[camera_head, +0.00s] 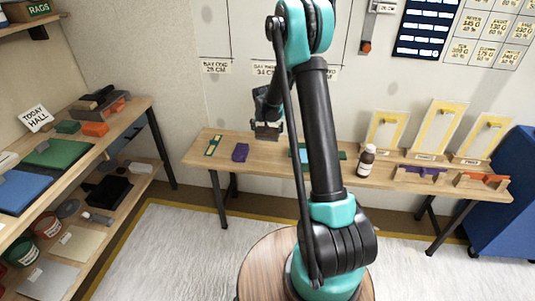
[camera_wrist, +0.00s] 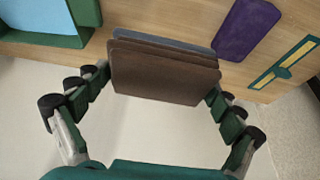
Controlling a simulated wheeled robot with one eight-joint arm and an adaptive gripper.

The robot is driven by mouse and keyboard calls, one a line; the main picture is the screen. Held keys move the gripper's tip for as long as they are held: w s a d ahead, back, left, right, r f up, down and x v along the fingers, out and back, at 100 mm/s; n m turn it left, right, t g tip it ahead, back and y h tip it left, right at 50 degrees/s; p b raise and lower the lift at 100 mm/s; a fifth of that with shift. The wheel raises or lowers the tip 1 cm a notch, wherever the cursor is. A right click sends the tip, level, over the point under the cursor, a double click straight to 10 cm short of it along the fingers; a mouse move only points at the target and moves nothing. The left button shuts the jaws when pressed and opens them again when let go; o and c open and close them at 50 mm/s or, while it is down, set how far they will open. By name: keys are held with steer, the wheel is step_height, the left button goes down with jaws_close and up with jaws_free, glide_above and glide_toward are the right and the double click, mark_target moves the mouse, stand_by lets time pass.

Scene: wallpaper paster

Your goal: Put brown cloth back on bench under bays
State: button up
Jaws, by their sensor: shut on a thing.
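The brown cloth (camera_wrist: 165,72) is a folded stack, brown on the near faces with a grey-blue layer at its far edge. My gripper (camera_wrist: 161,80) is shut on it, with green-padded fingers at its left and right sides. In the head view my gripper (camera_head: 267,128) is over the left part of the wooden bench (camera_head: 195,150), with the cloth small and dark between the fingers. In the wrist view the cloth overlaps the bench edge; whether it touches the bench I cannot tell. The bench stands under wall bays labelled in centimetres (camera_head: 216,67).
A purple folded cloth (camera_head: 240,152) and a green-and-yellow strip (camera_head: 213,145) lie left on the bench. A teal tray (camera_wrist: 40,38) is partly behind my arm. A brown bottle (camera_head: 366,160) and framed samples (camera_head: 386,130) stand right. Shelves (camera_head: 140,112) line the left wall.

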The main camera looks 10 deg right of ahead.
step_height(320, 180, down, 13)
steer(key=shift+r, duration=0.1)
stand_by(0.4)
steer(key=o, duration=0.8)
steer(key=shift+o, duration=0.2)
steer(key=v, duration=1.2)
steer(key=s+d+r+n, duration=0.1)
steer(key=s+d+r, duration=0.1)
steer(key=s+r, duration=0.45)
steer(key=s+d+r+n, duration=0.15)
steer(key=s+r, duration=0.25)
steer(key=s, duration=0.6)
steer(key=s+d+n+y, duration=0.1)
steer(key=s+d, duration=0.1)
steer(key=s, duration=1.8)
steer(key=shift+s+f, duration=0.25)
steer(key=shift+s, duration=0.1)
